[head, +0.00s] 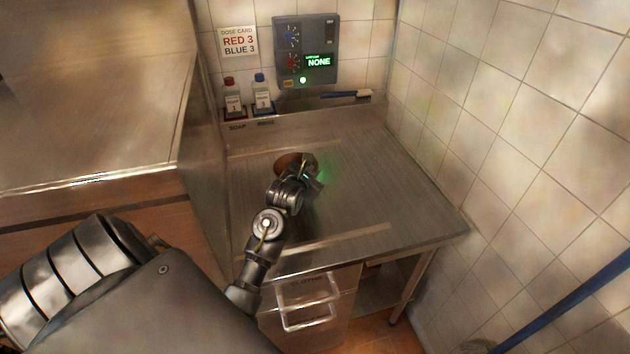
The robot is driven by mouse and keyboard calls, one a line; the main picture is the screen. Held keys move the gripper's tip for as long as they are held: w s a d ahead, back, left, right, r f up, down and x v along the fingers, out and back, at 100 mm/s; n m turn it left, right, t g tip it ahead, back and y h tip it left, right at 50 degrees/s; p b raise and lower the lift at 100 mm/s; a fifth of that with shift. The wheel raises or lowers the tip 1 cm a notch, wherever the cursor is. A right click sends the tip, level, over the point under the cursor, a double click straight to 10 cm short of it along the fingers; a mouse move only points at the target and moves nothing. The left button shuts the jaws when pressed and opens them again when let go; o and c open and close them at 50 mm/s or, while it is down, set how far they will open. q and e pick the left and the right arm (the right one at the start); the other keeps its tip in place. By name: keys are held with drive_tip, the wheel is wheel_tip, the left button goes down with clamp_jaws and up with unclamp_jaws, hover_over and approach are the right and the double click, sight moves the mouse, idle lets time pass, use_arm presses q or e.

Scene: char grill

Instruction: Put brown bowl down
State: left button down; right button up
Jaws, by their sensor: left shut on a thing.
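The brown bowl (287,161) is over the middle of the steel counter (370,200), mostly hidden behind my left gripper. My left gripper (308,166) is shut on the bowl at its right side. I cannot tell whether the bowl touches the counter or is held slightly above it. My right gripper is not in view.
A red-capped bottle (232,100) and a blue-capped bottle (262,96) stand at the back left. A blue-handled brush (345,95) lies on the back ledge below a control box (305,50). Tiled walls bound the back and right. The counter right of the bowl is clear.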

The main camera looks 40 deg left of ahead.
use_arm(q)
drive_tip(key=shift+w+a+f, duration=0.25)
drive_tip(key=shift+w+f, duration=0.8)
drive_tip(key=shift+f, duration=0.15)
wheel_tip(320, 180, down, 3)
drive_tip(key=shift+r+p, duration=0.1)
drive_tip(key=shift+p, duration=0.9)
drive_tip(key=shift+a+f, duration=0.1)
drive_tip(key=shift+f, duration=0.15)
drive_tip(key=c, duration=1.5)
unclamp_jaws()
